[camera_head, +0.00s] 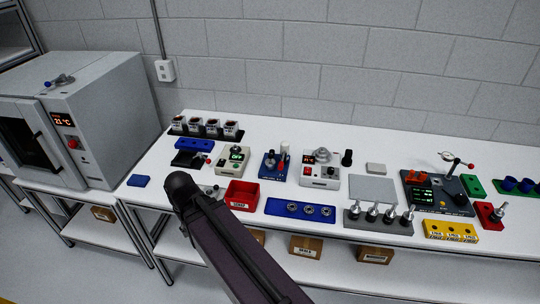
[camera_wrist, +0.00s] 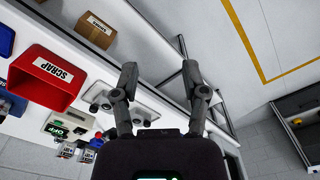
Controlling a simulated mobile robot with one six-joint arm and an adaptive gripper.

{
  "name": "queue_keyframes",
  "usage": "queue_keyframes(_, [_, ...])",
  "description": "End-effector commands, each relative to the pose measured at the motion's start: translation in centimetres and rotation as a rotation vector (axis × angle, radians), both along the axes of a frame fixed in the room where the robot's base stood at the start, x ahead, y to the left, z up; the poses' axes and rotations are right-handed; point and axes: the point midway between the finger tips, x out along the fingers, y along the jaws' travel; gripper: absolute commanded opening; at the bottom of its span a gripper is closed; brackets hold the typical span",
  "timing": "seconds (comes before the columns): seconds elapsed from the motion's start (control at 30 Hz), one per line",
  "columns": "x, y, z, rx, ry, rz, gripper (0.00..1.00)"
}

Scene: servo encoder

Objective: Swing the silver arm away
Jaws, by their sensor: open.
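At the right of the table in the head view stands a dark station (camera_head: 437,192) with a lit display. A thin arm (camera_head: 457,160) with a pale round disc at one end and a red ball near the other rises above its back; this looks like the silver arm. It does not show in the wrist view. My gripper (camera_wrist: 159,72) is open and empty in the wrist view, its two fingers wide apart. It is far to the left of the station, near the red scrap bin (camera_wrist: 43,78). In the head view my arm hides the gripper.
The scrap bin (camera_head: 242,195) and a blue tray (camera_head: 300,210) with rings stand along the table front. A grey rack (camera_head: 378,221) of metal parts and a yellow block (camera_head: 450,231) stand before the station. A grey plate (camera_head: 371,188) lies left of it. An oven (camera_head: 75,120) stands far left.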

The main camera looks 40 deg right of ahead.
Motion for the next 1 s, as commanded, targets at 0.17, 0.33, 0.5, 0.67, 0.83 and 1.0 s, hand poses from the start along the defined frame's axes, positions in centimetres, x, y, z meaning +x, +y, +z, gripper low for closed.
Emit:
queue_keyframes(0.17, [0.3,-0.3,0.1,0.002,0.0,-0.006,0.67])
queue_keyframes(0.33, [1.9,-1.7,0.6,0.01,0.0,-0.037,0.67])
queue_keyframes(0.5, [4.6,-5.6,1.6,0.028,-0.002,-0.104,0.67])
queue_keyframes(0.67, [7.8,-10.2,2.8,0.052,-0.005,-0.186,0.67])
queue_keyframes(0.83, [10.8,-16.1,4.0,0.079,-0.011,-0.28,0.67])
queue_keyframes(1.0, [13.2,-22.6,5.3,0.105,-0.02,-0.374,0.67])
